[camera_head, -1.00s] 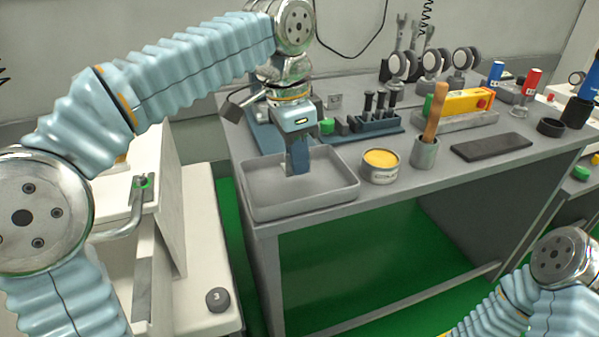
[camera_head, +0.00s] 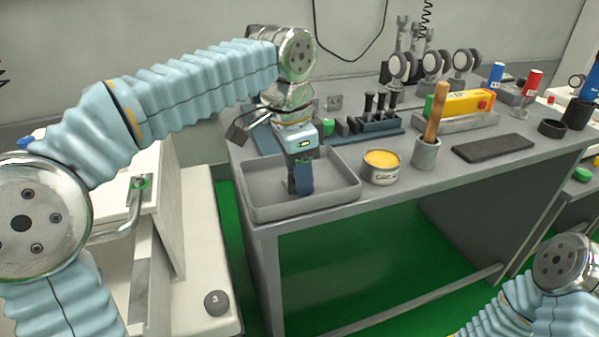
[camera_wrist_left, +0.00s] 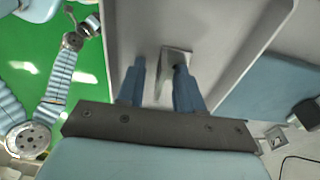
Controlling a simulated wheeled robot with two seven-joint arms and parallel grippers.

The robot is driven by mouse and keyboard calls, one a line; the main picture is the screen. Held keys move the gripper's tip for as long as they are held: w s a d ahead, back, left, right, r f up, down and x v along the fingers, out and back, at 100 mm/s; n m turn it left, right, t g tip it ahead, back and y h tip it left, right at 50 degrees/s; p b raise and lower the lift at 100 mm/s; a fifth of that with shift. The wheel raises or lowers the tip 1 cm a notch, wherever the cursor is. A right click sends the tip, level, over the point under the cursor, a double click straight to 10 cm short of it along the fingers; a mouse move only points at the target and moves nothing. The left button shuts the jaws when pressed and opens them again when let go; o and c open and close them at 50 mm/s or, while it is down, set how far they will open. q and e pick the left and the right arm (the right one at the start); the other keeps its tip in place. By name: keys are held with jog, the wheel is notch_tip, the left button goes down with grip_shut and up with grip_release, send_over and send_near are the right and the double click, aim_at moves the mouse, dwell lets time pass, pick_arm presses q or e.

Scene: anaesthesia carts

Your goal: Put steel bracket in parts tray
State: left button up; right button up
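The parts tray (camera_head: 254,204) is a shallow grey tray at the near left corner of the grey bench; its wall also fills much of the left wrist view (camera_wrist_left: 235,65). My left gripper (camera_head: 299,190) points down into it. In the left wrist view its two blue fingers (camera_wrist_left: 158,72) stand apart. The steel bracket (camera_wrist_left: 176,56), a small grey angled piece, is between them, close to the right finger with a gap to the left one. In the head view the bracket is mostly hidden by the fingers. My right arm shows at the lower right, its gripper out of view.
A yellow-topped tin (camera_head: 381,167) stands just right of the tray, then a grey cup (camera_head: 426,153) with a wooden handle. A dark tool rack (camera_head: 375,123) is behind. A white cart (camera_head: 205,255) stands left of the bench.

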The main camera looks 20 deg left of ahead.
aim_at(292, 173)
pick_arm(q)
notch_tip(292, 173, up, 12)
jog(key=a+p, duration=0.1)
jog(key=p, duration=0.2)
jog(key=shift+s+r+p, duration=0.15)
jog(key=shift+s+p, duration=0.25)
jog(key=shift+a, duration=0.1)
